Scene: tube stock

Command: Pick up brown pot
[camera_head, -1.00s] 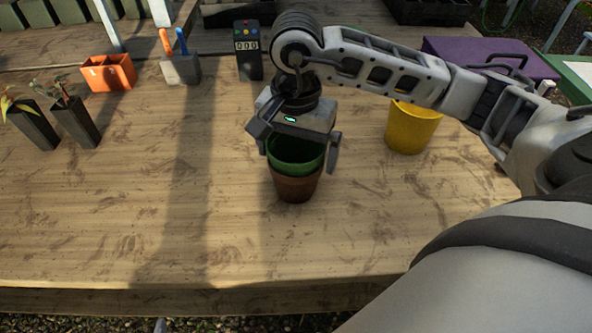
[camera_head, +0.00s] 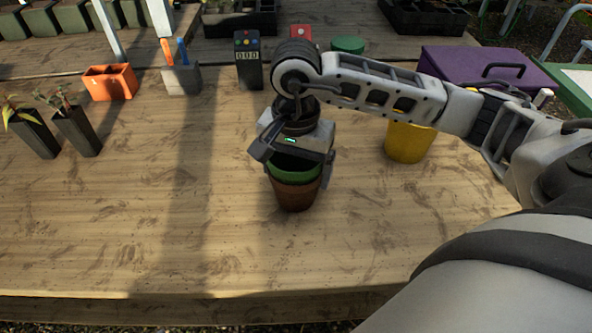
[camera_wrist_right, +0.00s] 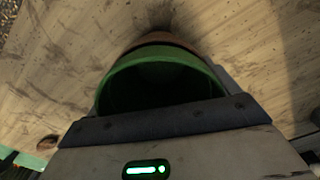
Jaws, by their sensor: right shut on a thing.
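A brown pot (camera_head: 295,197) stands upright on the wooden table, with a green pot (camera_head: 294,173) nested inside it and its rim rising above. My right gripper (camera_head: 298,168) is directly over the pair, fingers pointing down, and is shut on the brown pot. One finger shows at the right side of the pots; the other is mostly hidden. In the right wrist view, the green pot (camera_wrist_right: 160,80) fills the middle, with the brown rim (camera_wrist_right: 160,38) behind it. My left gripper is not in view.
A yellow pot (camera_head: 408,145) stands to the right, below my forearm. An orange box (camera_head: 110,83), a grey tool holder (camera_head: 182,80), a dark counter device (camera_head: 249,68) and a purple case (camera_head: 485,68) are farther back.

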